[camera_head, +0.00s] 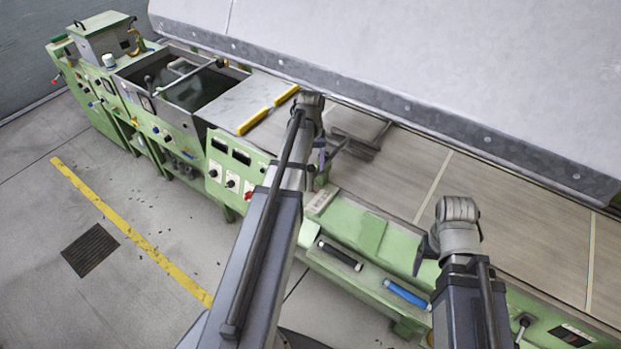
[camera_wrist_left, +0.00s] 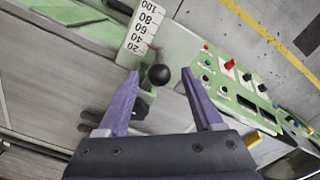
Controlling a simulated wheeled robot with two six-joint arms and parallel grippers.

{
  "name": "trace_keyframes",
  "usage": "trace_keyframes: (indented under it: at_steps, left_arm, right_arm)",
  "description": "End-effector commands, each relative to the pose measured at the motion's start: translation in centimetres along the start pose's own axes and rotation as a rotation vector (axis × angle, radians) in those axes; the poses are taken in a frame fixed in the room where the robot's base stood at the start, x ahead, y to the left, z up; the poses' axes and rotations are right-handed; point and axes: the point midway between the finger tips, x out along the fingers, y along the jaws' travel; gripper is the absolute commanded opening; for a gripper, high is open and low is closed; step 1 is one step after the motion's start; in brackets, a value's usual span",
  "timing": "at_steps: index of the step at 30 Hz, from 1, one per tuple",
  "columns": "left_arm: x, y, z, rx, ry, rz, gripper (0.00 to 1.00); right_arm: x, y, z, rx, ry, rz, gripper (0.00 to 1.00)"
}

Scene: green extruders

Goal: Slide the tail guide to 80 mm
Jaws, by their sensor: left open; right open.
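The tail guide's round black knob (camera_wrist_left: 158,75) shows in the left wrist view, beside a white scale (camera_wrist_left: 143,28) marked 20 to 100. A small red pointer (camera_wrist_left: 152,46) sits by the low end of the scale, around 20 to 40. My left gripper (camera_wrist_left: 161,74) is open, with its purple fingertips on either side of the knob and a gap to each. In the head view my left gripper (camera_head: 322,160) is by the machine's near edge, where the arm partly hides it. The scale (camera_head: 321,200) lies just below it. My right gripper (camera_head: 424,252) is open and empty.
A dark frame (camera_head: 355,140) lies on the belt (camera_head: 390,165) behind my left gripper. A control panel (camera_head: 235,165) stands left of it. A black handle (camera_head: 340,256) and a blue handle (camera_head: 407,294) lie on the front ledge.

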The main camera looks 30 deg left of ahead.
Motion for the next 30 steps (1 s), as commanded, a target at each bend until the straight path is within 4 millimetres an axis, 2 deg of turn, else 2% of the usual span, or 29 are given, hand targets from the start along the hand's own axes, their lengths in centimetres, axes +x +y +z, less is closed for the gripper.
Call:
trace_keyframes:
  at_steps: [16,21,29,30]
  left_arm:
    - [6.6,0.0,0.0,0.001,0.0,0.0,0.68]
    - [7.3,0.0,0.0,0.001,0.0,0.0,0.68]
    - [7.2,0.0,0.0,0.001,0.0,0.0,0.68]
    - [7.2,0.0,0.0,0.001,0.0,0.0,0.64]
  right_arm:
    - [6.5,-0.6,-0.4,-0.004,0.0,0.001,0.78]
    - [7.3,-0.7,-0.5,-0.003,0.0,0.001,0.78]
    - [7.2,-0.7,-0.4,-0.003,0.0,0.001,0.78]
    - [7.2,-0.7,-0.4,-0.003,0.0,0.001,0.78]
